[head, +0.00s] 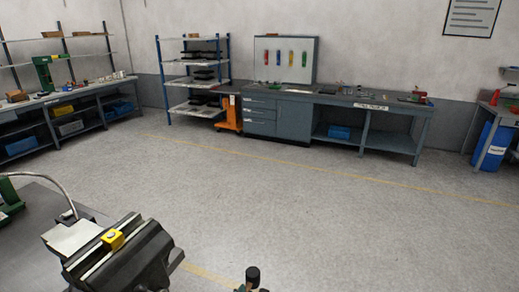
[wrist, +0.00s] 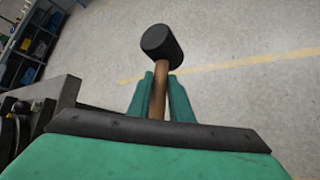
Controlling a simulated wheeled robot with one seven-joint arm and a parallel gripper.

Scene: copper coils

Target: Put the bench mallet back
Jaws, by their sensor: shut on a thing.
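The bench mallet (wrist: 161,43) has a black cylindrical head and a wooden handle. In the wrist view my gripper's green fingers (wrist: 161,80) are closed on the handle, and the head sticks out beyond the fingertips. Its lower handle is hidden by the gripper body. In the head view the black mallet head (head: 253,274) shows at the bottom edge, over the floor and right of the vise; most of my gripper is out of that frame.
A large grey vise (head: 130,262) with a yellow block (head: 113,239) sits on a near bench (head: 30,250) at lower left. Dark metal (wrist: 40,105) lies close left of my gripper. Beyond is open floor (head: 300,180), then a wall workbench (head: 280,120) and shelves (head: 190,82).

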